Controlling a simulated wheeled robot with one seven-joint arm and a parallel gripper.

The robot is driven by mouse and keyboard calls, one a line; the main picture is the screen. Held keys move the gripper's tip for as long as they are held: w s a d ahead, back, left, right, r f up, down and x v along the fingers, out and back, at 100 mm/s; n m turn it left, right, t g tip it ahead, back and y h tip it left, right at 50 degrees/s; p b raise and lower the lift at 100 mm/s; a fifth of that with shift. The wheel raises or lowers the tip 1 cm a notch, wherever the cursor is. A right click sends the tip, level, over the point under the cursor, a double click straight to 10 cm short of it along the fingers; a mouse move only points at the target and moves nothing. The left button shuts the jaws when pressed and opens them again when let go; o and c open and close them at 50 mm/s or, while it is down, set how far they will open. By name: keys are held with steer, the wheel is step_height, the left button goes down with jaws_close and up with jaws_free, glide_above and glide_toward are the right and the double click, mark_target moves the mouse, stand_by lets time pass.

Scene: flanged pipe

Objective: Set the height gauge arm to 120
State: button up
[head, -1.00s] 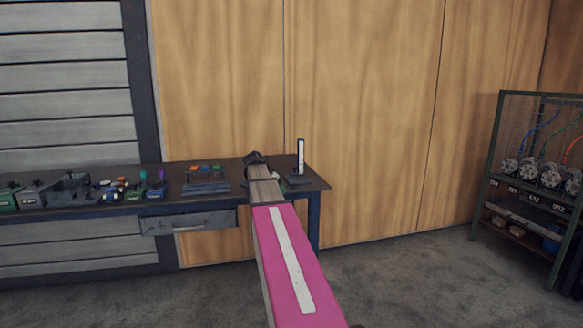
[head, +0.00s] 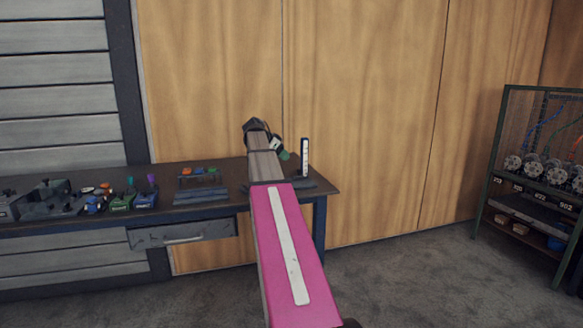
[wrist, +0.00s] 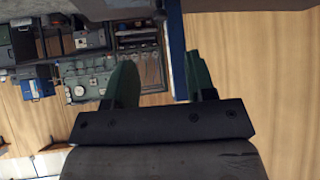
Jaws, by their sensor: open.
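The height gauge (head: 304,157) stands upright at the right end of the workbench, with a white scale on a dark column. Its arm and the reading are too small to make out. My gripper (head: 285,154) is just left of the column in the head view, above the bench top and partly hidden behind my arm. Contact with the gauge cannot be told. I cannot make out the gauge in that view.
The workbench (head: 232,172) carries a dark stand with coloured pieces (head: 200,185) and several small green and blue boxes (head: 133,200) to the left. A wire rack (head: 535,170) stands at far right. Open floor lies between.

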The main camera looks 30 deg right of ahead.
mark_target(296, 176)
steer(key=x, duration=1)
steer(key=shift+d+f, duration=0.25)
jaws_close()
steer(key=shift+r, duration=0.15)
